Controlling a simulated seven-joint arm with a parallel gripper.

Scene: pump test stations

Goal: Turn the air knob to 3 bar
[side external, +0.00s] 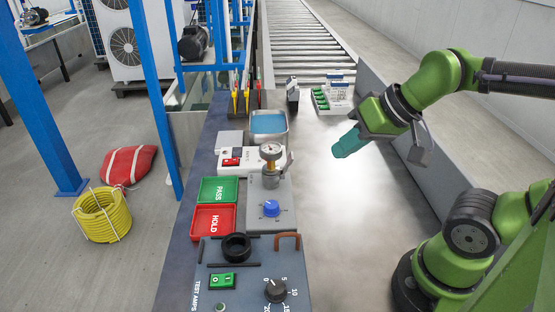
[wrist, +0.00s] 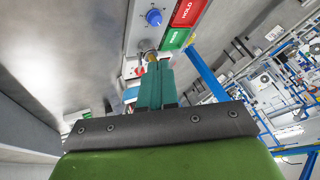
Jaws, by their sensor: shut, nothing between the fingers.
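The blue air knob (side external: 271,208) sits on a grey panel (side external: 284,190) in the side view, below a round pressure gauge (side external: 270,152). The scale marks around the knob and the gauge needle are too small to read. The knob also shows at the top of the wrist view (wrist: 154,17). My gripper (side external: 338,153) has teal fingers. It hangs in the air above the bench, to the right of and beyond the knob, apart from it. The fingers are together and empty in the wrist view (wrist: 157,68).
A black knob (side external: 275,290) marked TEST AMPS sits on a nearer panel with a green switch (side external: 222,281). A green PASS tray (side external: 219,189) and red HOLD tray (side external: 213,221) lie left of the air panel. The metal bench (side external: 345,220) right of it is clear.

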